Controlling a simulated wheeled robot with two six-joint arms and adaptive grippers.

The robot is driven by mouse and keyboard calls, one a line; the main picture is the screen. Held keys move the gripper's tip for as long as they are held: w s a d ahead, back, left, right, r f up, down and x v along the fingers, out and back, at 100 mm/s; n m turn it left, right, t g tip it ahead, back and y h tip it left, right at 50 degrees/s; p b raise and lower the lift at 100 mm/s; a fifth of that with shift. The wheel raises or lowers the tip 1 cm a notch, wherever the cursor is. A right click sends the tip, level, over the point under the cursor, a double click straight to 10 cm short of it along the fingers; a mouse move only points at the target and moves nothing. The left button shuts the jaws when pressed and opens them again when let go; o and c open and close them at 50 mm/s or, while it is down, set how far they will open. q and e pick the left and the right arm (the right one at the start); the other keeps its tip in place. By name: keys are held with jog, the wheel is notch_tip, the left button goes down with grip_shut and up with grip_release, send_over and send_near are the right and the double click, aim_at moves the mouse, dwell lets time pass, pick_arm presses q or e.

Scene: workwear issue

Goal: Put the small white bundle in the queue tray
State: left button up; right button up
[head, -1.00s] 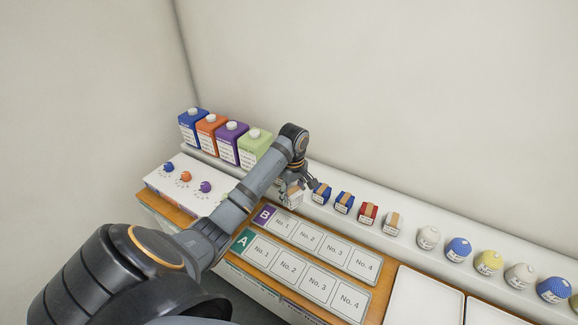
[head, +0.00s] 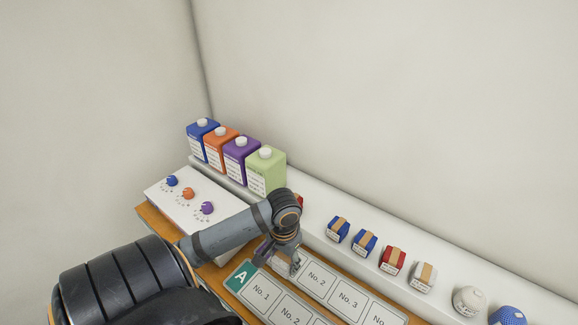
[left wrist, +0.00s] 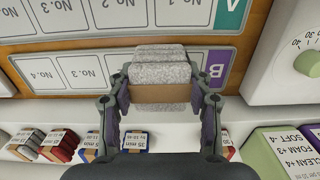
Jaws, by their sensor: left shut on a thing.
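My left gripper (head: 284,264) is shut on a small white, grey-speckled bundle with a brown band (left wrist: 160,72). In the left wrist view the bundle sits between both fingers. It is over the B row (head: 349,300) of the numbered tray, in front of the No. 1 place next to the purple B label (left wrist: 221,64). I cannot tell whether it touches the surface. The A row (head: 240,276) with its green label lies nearer me. In the head view my gripper mostly hides the bundle. My right gripper is not in view.
On the ledge behind stand blue bundles (head: 338,229), a red one (head: 392,261) and another white banded one (head: 423,277). Coloured bottles (head: 266,171) and a white dial panel (head: 160,205) are at the left. The tray places in view beside my gripper are bare.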

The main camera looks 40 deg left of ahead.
pick_arm(q)
jog(key=w+a+f, duration=0.1)
jog(key=w+f, duration=0.1)
jog(key=w+a+f, duration=0.3)
jog(key=w+f, duration=0.1)
jog(key=f, duration=0.1)
jog(key=shift+w+a+p, duration=0.3)
jog(key=shift+w+a, duration=0.05)
notch_tip(320, 180, down, 3)
jog(key=shift+w+a+f+p, duration=0.1)
jog(key=shift+w+p, duration=0.05)
jog(key=shift+p, duration=0.5)
jog(key=shift+f, duration=0.2)
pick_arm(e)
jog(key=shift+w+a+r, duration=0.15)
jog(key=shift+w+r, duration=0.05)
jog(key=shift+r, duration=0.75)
pick_arm(q)
jog(key=shift+f, duration=0.1)
jog(key=o, duration=1.2)
jog(key=shift+c, duration=0.2)
